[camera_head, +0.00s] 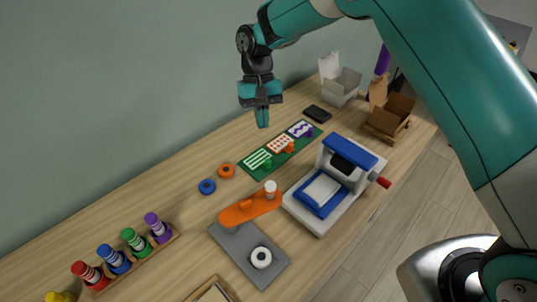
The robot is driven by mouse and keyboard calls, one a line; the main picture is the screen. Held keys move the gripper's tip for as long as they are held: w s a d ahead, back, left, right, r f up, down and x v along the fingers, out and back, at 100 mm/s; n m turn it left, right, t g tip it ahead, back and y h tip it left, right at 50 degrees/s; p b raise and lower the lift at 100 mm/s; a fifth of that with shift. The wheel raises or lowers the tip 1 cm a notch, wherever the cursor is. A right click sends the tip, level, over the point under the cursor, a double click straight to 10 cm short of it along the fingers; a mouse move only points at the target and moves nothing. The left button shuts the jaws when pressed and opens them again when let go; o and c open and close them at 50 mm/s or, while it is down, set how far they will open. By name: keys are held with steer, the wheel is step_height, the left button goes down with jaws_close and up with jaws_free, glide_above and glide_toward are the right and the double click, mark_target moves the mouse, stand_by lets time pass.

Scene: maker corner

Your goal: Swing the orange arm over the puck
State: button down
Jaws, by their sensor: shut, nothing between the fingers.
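The orange arm (240,211) is a flat bar lying at a slant over the back edge of a grey plate (237,242). A white knob (270,187) stands near its right end. The puck (261,257), a white disc with a dark ring and pale centre, sits on the front part of the grey plate, apart from the orange arm. My gripper (262,117) is shut and empty, pointing down, behind and above the green board, well away from the orange arm.
A white and blue machine (309,207) with a red knob stands right of the orange arm. A rack (131,262) of coloured stampers is at left; open boxes (348,84) stand back right.

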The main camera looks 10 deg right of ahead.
steer(key=shift+w+a+f, duration=0.15)
steer(key=shift+w+f, duration=0.2)
steer(key=shift+f, duration=0.4)
steer(key=s+f+p, duration=0.6)
steer(key=s+f, duration=0.1)
steer(key=f, duration=0.2)
steer(key=shift+s+d+f, duration=0.15)
steer(key=shift+s+d, duration=0.15)
steer(key=shift+s, duration=0.05)
steer(key=shift+s+d+m, duration=0.25)
steer(key=shift+s+m, duration=0.1)
steer(key=shift+m, duration=0.25)
